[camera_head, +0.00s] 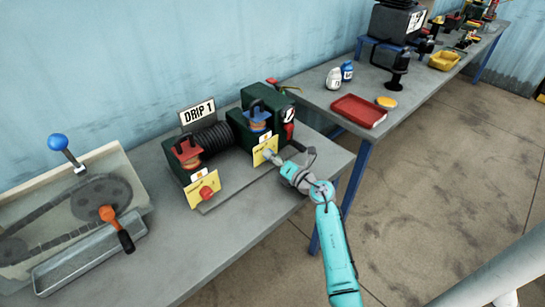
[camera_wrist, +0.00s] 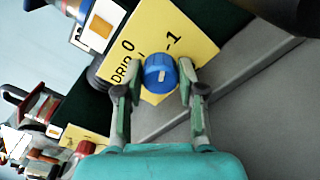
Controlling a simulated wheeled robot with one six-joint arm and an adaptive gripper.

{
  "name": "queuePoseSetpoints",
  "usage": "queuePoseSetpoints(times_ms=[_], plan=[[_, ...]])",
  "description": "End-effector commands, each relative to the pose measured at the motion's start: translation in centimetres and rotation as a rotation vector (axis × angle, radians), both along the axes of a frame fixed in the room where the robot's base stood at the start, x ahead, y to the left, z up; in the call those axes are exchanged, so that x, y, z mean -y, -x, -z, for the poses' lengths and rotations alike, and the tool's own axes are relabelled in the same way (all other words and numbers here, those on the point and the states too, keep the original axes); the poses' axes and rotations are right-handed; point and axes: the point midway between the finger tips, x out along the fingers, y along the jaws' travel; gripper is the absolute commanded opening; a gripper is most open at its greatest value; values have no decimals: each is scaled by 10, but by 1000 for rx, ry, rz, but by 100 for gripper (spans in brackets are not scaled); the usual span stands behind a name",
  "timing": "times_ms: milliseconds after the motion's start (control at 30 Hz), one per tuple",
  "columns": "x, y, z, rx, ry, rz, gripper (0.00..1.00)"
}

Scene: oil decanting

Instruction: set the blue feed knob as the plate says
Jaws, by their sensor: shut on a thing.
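The blue feed knob (camera_wrist: 160,74) sits on a yellow plate (camera_wrist: 172,28) in the wrist view. A short white mark on its face runs nearly upright in the picture. The plate reads "0", "-1" and "DRIP", with part of the print hidden behind the knob. My gripper (camera_wrist: 160,90) is shut on the knob, one finger on each side. In the head view my gripper (camera_head: 271,157) is at the right yellow plate (camera_head: 264,147) and hides the knob. A white sign (camera_head: 198,112) reading "DRIP 1" stands behind the green unit.
A red knob (camera_head: 206,193) sits on the left yellow plate (camera_head: 196,185). A black ribbed coil (camera_head: 212,138) lies between the green housings. A red tray (camera_head: 358,111) is on the far bench.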

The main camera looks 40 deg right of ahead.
Motion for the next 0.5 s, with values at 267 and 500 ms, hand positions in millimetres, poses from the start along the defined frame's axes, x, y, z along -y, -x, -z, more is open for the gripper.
queuePoseSetpoints(times_ms=[267, 500], plan=[[1, 0, 1, -6, -162, 1, 4], [1, 0, 1, -7, -173, 1, 4]])
